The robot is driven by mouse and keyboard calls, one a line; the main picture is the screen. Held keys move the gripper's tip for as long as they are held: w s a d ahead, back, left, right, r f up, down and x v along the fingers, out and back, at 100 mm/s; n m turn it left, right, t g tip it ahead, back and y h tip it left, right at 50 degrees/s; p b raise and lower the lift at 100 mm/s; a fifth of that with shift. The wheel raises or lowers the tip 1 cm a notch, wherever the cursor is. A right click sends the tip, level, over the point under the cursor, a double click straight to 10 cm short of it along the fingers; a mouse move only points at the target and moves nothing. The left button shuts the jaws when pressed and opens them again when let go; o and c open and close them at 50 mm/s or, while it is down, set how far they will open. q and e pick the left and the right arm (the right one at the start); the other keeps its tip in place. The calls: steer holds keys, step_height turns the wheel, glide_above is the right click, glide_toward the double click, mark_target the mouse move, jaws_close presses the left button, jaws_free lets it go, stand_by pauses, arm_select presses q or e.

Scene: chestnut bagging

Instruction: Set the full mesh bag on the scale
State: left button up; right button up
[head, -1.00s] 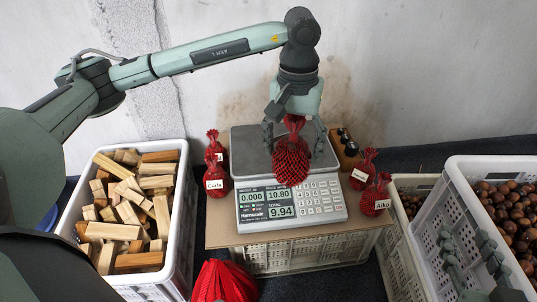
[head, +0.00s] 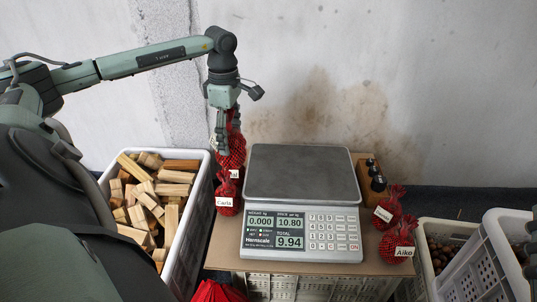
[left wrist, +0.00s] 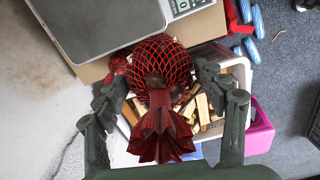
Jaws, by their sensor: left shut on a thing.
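The full red mesh bag (head: 231,152) hangs at the left of the scale, just behind the small bag labelled Carla. My left gripper (head: 228,118) is shut on its gathered neck from above. In the left wrist view the bag (left wrist: 158,62) bulges beyond the two fingers, with its frilled top toward the camera. The scale (head: 302,175) has a bare grey plate, and its display reads 0.000, 10.80 and 9.94. A dark sliver at the right edge of the head view may be my right gripper; its fingers cannot be made out.
Small tied bags stand beside the scale: Carla (head: 226,195) at left, Aiko (head: 397,243) and another (head: 388,210) at right. A crate of wood blocks (head: 187,240) stands at left. Dark weights (head: 372,178) sit right of the plate. Chestnut crates (head: 492,262) stand at right.

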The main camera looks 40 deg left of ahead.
arm_select(q)
steer(key=shift+s+a+r+n, duration=0.15)
steer(key=shift+a+n, duration=0.2)
steer(key=shift+a, duration=0.2)
steer(key=shift+a+r+n, duration=0.1)
steer(key=shift+a+n, duration=0.25)
steer(key=shift+a, duration=0.15)
steer(key=shift+w+d+f, duration=0.1)
steer(key=shift+w+f, duration=0.05)
steer(key=shift+w, duration=0.1)
steer(key=shift+w+d+f+b, duration=0.2)
steer(key=shift+w+d+f, duration=0.9)
steer(key=shift+w+f, duration=0.5)
steer(key=shift+w+d+f+b, duration=0.25)
steer(key=shift+w+d+f, duration=0.95)
steer(key=shift+f, duration=0.7)
steer(key=shift+w+d+f+b, duration=0.2)
steer(key=shift+w+d+f, duration=0.75)
steer(key=shift+w+f, duration=0.7)
arm_select(e)
steer(key=shift+s+d+r+t+y, duration=0.15)
steer(key=shift+s+r+t, duration=0.15)
steer(key=shift+r+t, duration=0.2)
steer(key=shift+s+d+r+t+y, duration=0.15)
steer(key=shift+s+r+t+y, duration=0.15)
steer(key=shift+r, duration=0.25)
steer(key=shift+s+d+r+t+y, duration=0.15)
steer(key=shift+s+r+t, duration=0.1)
steer(key=shift+r+t, duration=0.3)
